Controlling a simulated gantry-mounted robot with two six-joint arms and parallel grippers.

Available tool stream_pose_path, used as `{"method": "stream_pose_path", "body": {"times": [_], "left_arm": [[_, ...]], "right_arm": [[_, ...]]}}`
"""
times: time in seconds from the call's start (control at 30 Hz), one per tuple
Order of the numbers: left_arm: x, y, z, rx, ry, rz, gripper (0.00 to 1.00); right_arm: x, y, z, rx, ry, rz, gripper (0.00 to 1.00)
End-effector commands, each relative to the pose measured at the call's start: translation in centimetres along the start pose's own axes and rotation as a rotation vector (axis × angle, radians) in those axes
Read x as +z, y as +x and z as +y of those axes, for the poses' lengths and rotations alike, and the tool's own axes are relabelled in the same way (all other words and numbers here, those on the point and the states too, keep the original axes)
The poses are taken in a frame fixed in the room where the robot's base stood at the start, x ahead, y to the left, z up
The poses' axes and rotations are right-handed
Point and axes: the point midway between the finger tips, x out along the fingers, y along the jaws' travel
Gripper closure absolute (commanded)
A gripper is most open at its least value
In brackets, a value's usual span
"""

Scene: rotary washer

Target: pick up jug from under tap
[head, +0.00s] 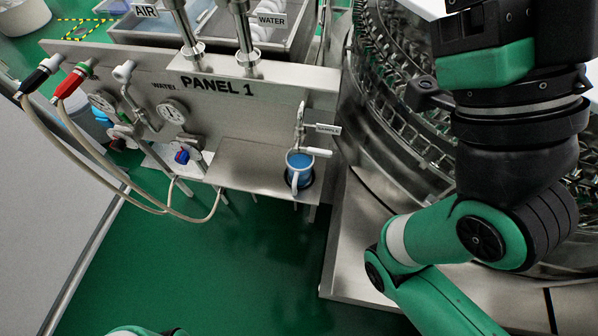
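A small jug (295,178) with a pale handle on its near side and blue contents stands on the metal shelf of the panel. It is directly under the sample tap (300,128), close to the shelf's right end. My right arm fills the right side of the head view, but its gripper is outside the frame. Only a small green piece of an arm shows at the bottom edge, left of centre. My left gripper is not in view. Neither gripper is seen touching the jug.
The metal shelf (235,165) juts from Panel 1 (225,105), which carries gauges, valves and looping hoses (110,185). The rotary washer (385,110) stands close on the right of the jug. Open green floor (220,265) lies in front of the shelf.

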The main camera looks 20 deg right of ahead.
Motion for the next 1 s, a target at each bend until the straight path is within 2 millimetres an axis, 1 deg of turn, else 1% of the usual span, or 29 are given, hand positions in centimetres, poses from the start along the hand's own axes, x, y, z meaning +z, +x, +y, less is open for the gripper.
{"method": "stream_pose_path", "body": {"times": [0.47, 0.5, 0.57, 0.7, 0.73, 1.0], "left_arm": [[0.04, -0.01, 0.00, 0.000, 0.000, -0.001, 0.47], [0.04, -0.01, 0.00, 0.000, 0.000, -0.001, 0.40], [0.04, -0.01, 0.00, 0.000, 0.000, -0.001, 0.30], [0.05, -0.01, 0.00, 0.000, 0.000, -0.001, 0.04], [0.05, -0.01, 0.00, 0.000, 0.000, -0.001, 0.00], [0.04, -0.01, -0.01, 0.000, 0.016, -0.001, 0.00]], "right_arm": [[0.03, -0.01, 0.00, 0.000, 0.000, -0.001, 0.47], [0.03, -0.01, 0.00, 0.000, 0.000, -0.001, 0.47], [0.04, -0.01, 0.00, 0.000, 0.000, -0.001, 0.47], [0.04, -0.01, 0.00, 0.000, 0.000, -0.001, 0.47], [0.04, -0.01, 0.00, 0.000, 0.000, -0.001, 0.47], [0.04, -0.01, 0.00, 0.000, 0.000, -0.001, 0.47]]}}
